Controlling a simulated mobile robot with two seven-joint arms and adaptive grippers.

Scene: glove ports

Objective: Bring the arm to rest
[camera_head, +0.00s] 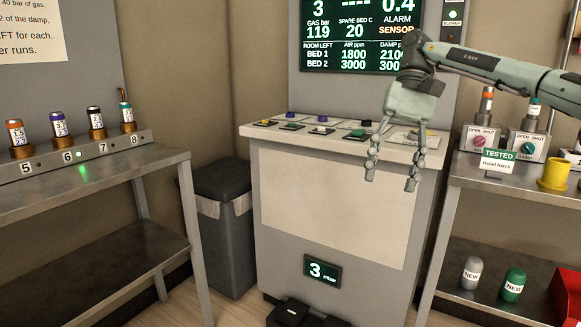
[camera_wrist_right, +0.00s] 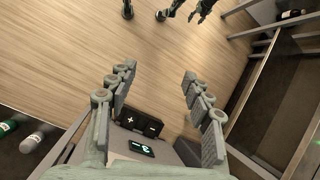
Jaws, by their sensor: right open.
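My right arm comes in from the right in the head view. My right gripper (camera_head: 394,172) hangs with its fingers down, apart and empty, in front of the console's right front edge. In the right wrist view, my right gripper (camera_wrist_right: 157,82) shows its two fingers spread, with nothing between them. Beyond them are the floor and the console's low front part. My left gripper is not in the head view. Dark finger-like parts at the top edge of the right wrist view may be mine, but they are cut off.
The console (camera_head: 340,200) has a sloped button top and a screen (camera_head: 355,38) behind. A left bench (camera_head: 90,178) carries several capped cylinders. A right shelf (camera_head: 520,185) holds a yellow cup (camera_head: 554,174). A dark bin (camera_head: 222,235) stands left of the console. Wooden floor (camera_wrist_right: 60,60) is clear.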

